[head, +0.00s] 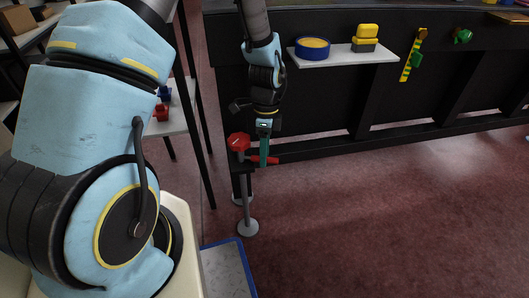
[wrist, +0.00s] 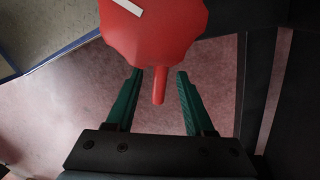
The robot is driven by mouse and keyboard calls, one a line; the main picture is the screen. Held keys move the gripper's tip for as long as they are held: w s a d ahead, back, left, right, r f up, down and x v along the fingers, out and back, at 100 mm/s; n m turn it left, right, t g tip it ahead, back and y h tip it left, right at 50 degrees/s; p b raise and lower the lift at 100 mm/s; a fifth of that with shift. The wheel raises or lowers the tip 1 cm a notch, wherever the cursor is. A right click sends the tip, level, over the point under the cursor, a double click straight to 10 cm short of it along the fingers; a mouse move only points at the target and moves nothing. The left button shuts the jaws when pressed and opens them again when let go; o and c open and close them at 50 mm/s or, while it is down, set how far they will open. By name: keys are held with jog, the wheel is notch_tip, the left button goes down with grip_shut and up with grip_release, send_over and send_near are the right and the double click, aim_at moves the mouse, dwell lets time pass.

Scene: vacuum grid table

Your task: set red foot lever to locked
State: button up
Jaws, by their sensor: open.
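The red foot lever (head: 239,143) is at the table's lower front corner. It has a wide faceted red head and a thin red bar. In the wrist view the red head (wrist: 155,30) bears a white stripe, and the red bar (wrist: 159,88) points down the picture between the fingers. My gripper (head: 264,161) reaches down beside the red head, its green fingers over the bar. In the wrist view my gripper (wrist: 158,74) is open, with a finger on each side of the bar and gaps on both sides. I cannot tell which position the stripe marks.
The black table frame (head: 340,128) with slanted braces stands behind. A round foot pad (head: 248,227) is below the lever. A white shelf (head: 345,57) holds a yellow-and-blue round thing (head: 312,47) and yellow blocks (head: 367,31).

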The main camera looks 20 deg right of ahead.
grip_shut()
dwell(1.3)
